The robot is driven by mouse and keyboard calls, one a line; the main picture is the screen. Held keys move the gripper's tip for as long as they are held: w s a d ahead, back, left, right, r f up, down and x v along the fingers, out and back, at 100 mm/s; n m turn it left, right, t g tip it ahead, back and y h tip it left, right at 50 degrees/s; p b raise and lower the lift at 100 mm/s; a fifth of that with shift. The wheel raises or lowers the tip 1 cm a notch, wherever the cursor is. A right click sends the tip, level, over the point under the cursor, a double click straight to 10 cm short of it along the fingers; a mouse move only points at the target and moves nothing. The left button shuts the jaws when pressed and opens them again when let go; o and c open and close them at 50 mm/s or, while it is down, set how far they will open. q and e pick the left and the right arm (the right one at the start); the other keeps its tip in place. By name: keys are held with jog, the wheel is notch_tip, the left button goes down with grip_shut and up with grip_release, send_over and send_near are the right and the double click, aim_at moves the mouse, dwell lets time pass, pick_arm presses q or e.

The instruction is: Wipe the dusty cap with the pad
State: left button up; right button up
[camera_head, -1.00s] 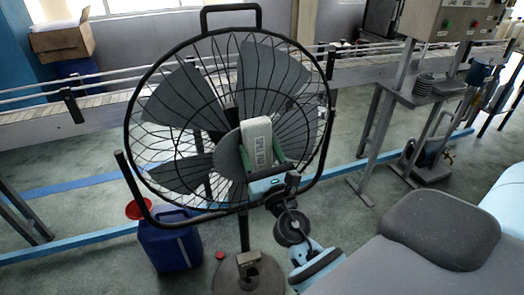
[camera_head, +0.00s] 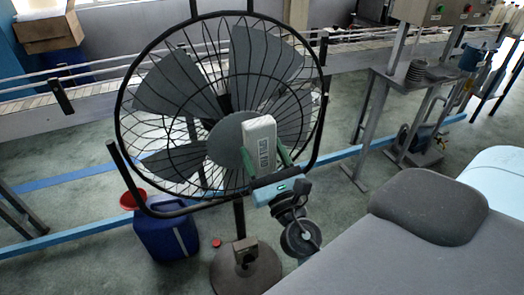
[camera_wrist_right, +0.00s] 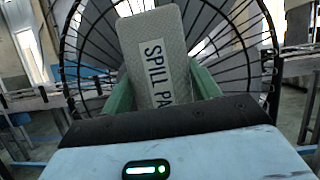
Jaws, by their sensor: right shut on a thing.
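The pad (camera_head: 259,143) is a pale block; in the right wrist view it (camera_wrist_right: 155,35) carries the words "SPILL PA", the rest being hidden. My right gripper (camera_head: 267,166) is shut on the lower part of the pad, its green fingers (camera_wrist_right: 204,80) on either side. The pad stands in front of the fan's grey hub (camera_head: 226,142); I cannot tell whether they touch. A small red cap (camera_head: 216,243) lies on the floor beside the blue jug (camera_head: 168,235). Dust on it is too fine to see. My left gripper is not in view.
The black wire fan (camera_head: 122,130) stands on a round base (camera_head: 246,272) close to my right arm. A red funnel-like piece (camera_head: 133,199) is behind the jug. A conveyor (camera_head: 95,100) runs across the back. Open floor lies right of the fan.

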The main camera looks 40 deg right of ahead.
jog(key=shift+s+a+f, duration=0.1)
jog(key=shift+s+a, duration=0.1)
jog(key=shift+s, duration=0.5)
jog(key=shift+s+a, duration=0.15)
jog(key=shift+s, duration=0.6)
